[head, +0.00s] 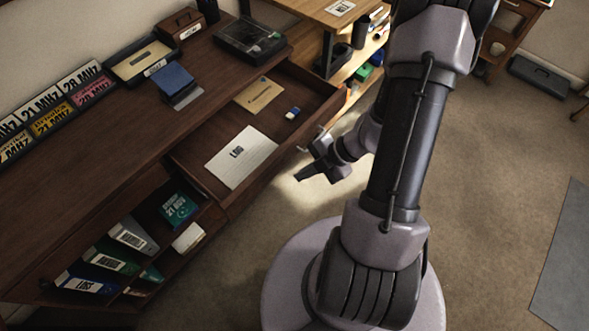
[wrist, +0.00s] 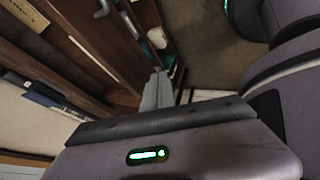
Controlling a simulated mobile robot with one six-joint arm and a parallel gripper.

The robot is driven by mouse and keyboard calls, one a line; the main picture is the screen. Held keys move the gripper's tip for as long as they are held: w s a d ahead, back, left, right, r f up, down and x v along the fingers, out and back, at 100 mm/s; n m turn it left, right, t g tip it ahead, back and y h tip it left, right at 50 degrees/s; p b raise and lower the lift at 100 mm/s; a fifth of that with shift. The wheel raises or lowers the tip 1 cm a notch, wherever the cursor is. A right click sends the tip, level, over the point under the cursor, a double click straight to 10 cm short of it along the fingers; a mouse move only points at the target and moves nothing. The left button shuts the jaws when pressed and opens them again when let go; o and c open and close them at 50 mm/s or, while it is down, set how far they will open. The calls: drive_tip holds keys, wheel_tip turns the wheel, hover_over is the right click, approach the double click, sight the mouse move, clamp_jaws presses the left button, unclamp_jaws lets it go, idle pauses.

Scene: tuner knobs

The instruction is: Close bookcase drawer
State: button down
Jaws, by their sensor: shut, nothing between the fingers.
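The dark wood bookcase (head: 110,135) runs along the left of the head view. Its drawer (head: 210,184) is pulled out, with a lined paper (head: 241,158), a tan envelope (head: 258,94) and a small eraser (head: 292,113) inside. A pale handle (head: 303,149) appears at the drawer's front, close to my arm. My gripper (head: 298,177) is in front of the drawer's front panel, fingers together and empty. In the wrist view its fingers (wrist: 157,78) point toward dark wood; I cannot tell whether they touch it.
Binders (head: 110,258) and books fill the open shelves below, left of the drawer. A case (head: 250,40) and boxes stand on the bookcase top. A lighter wood desk (head: 325,12) stands beyond the drawer. The carpet (head: 490,190) right of my base is mostly clear.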

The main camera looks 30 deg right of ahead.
sight(268, 181)
drive_tip(key=shift+w+a+f+b, duration=0.8)
drive_tip(key=shift+w+f+b, duration=0.15)
drive_tip(key=shift+w, duration=0.1)
drive_tip(key=shift+w+a+f+b, duration=0.8)
drive_tip(key=shift+w+a+f, duration=0.05)
drive_tip(key=shift+w+f, duration=0.15)
drive_tip(key=shift+w+a+f+b, duration=0.8)
drive_tip(key=shift+w+f+b, duration=0.1)
drive_tip(key=shift+w, duration=0.15)
